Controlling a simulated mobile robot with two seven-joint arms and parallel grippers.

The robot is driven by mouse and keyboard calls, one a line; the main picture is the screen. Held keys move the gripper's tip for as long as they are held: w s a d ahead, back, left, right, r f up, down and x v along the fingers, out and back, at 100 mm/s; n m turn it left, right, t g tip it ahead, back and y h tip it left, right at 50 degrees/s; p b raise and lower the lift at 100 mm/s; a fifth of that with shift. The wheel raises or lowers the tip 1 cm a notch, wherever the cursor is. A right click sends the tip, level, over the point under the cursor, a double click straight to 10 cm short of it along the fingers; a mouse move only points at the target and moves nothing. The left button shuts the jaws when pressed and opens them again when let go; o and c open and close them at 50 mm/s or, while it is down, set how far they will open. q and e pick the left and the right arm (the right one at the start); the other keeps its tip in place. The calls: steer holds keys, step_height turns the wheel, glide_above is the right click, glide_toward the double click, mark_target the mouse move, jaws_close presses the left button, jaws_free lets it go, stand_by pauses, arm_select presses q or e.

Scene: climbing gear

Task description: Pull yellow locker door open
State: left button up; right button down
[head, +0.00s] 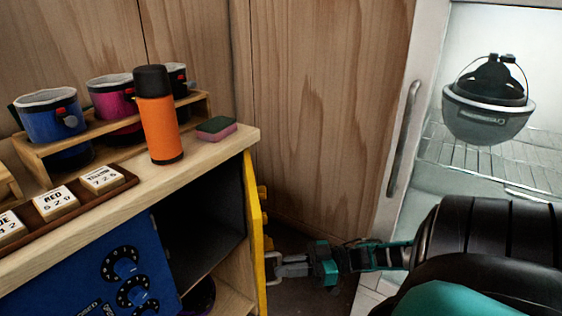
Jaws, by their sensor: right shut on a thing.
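The yellow locker door (254,225) stands swung open at the right end of the wooden cabinet, seen nearly edge-on. The dark compartment (205,235) beside it shows open. My right gripper (275,266) reaches in from the right and is shut on the door's handle, at the door's outer face. The gripper's fingers hide part of the handle. My left gripper is not in view.
A blue door with dials (115,275) is left of the compartment. On the cabinet top (205,150) stand an orange flask (157,125), a sponge (216,127), chalk bags and number tiles.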

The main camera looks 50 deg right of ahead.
steer(key=shift+w+d+r, duration=0.15)
steer(key=shift+w+d, duration=0.1)
steer(key=shift+d, duration=0.1)
steer(key=c, duration=1.6)
jaws_free()
steer(key=o, duration=0.4)
steer(key=shift+a, duration=0.15)
